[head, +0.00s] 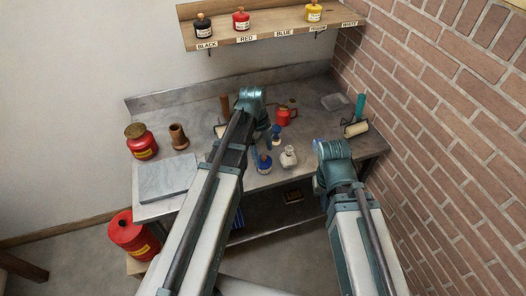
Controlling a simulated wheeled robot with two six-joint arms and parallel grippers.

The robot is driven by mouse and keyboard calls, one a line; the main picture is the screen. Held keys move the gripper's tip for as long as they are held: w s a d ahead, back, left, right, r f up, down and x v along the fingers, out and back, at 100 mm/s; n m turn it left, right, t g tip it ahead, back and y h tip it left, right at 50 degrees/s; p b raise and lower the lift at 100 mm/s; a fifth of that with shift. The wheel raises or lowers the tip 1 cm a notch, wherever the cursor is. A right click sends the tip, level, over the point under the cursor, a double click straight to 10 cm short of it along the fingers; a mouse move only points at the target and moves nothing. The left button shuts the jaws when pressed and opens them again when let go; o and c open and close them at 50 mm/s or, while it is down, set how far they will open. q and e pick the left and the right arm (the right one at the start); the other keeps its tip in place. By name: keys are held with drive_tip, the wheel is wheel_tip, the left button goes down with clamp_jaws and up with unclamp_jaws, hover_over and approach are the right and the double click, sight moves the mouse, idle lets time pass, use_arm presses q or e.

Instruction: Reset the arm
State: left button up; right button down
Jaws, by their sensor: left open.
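My left arm reaches over the metal workbench (290,190), and its gripper (270,128) is open above the bench middle, close to the blue-labelled bottle (264,164) and a pale jar (288,157). I see nothing held in it. My right arm ends in a teal wrist (333,160) at the front right edge of the bench.
A shelf (270,32) holds black (203,31), red (241,22) and yellow (313,14) pots. A red oil can (284,116), a roller (356,128), a red canister (142,146), a brown pot (179,137) and a grey slab (168,177) stand on the bench. A brick wall (440,110) bounds the right.

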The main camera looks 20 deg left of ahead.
use_arm(q)
drive_tip(key=shift+r+p, duration=2.7)
drive_tip(key=shift+r, duration=0.2)
drive_tip(key=shift+c, duration=0.2)
clamp_jaws()
drive_tip(key=shift+f+b, duration=0.3)
drive_tip(key=shift+f+b, duration=2.4)
drive_tip(key=shift+r, duration=0.1)
